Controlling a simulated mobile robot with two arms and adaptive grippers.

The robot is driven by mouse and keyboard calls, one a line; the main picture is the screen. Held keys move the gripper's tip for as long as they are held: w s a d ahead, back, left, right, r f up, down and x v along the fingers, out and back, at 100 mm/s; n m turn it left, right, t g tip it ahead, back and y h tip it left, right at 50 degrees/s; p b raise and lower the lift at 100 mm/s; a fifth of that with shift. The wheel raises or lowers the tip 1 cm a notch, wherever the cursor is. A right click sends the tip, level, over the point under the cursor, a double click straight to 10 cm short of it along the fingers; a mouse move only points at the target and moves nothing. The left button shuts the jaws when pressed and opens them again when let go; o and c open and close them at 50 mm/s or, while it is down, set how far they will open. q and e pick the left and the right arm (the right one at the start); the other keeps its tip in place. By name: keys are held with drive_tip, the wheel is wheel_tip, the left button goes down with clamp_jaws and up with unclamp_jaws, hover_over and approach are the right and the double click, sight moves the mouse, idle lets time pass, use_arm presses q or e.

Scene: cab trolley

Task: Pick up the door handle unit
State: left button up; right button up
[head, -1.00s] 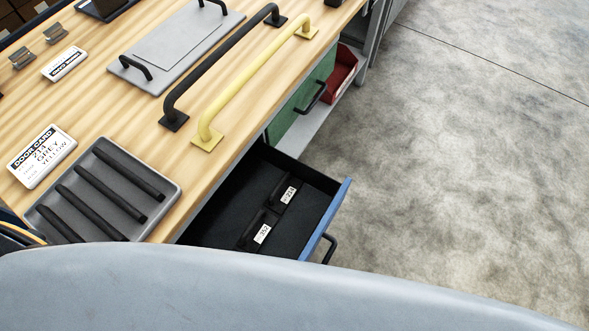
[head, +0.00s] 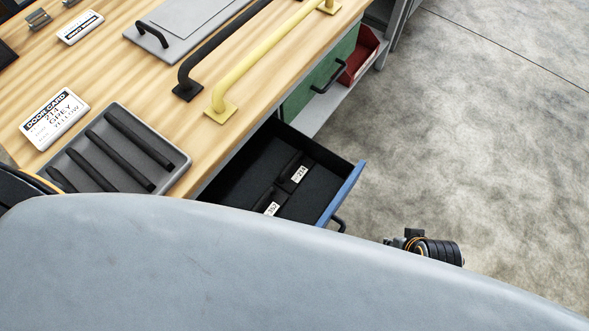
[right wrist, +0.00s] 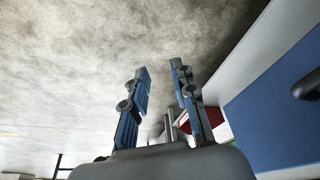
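The open drawer (head: 345,190) with a blue front holds two dark units lying on its black floor. Each carries a white label; the farther dark unit (head: 290,168) seems to read 214, and the nearer dark unit (head: 267,200) is partly hidden by my grey body. I take these to be door handle units, though their shape is hard to make out. My right gripper (right wrist: 160,72) shows in the right wrist view, with its blue fingers apart and nothing between them. It is outside the drawer, beside a blue panel (right wrist: 275,120). My left gripper is out of view.
On the wooden bench lie a door card (head: 54,118) reading 214 grey yellow, a grey tray (head: 182,165) with several black bars, a yellow rail (head: 255,62) and a black rail (head: 222,45). A red bin (head: 362,55) sits below.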

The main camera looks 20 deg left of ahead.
drive_tip(key=w+a+r+t+y, duration=0.3)
drive_tip(key=a+r+t+y, duration=0.3)
drive_tip(key=a+r, duration=0.8)
drive_tip(key=w+a+r+t+y, duration=0.2)
drive_tip(key=a+r+t+y, duration=0.2)
drive_tip(key=a+r+y, duration=0.75)
drive_tip(key=m+g+h, duration=0.2)
drive_tip(key=m+h, duration=0.7)
drive_tip(key=h, duration=0.6)
approach(291, 167)
drive_tip(key=b+x, duration=0.1)
drive_tip(key=x, duration=0.3)
drive_tip(key=shift+a+f, duration=0.1)
drive_tip(key=b+x, duration=0.1)
drive_tip(key=x, duration=0.4)
drive_tip(key=shift+w+f, duration=0.1)
drive_tip(key=shift+w, duration=0.3)
clamp_jaws()
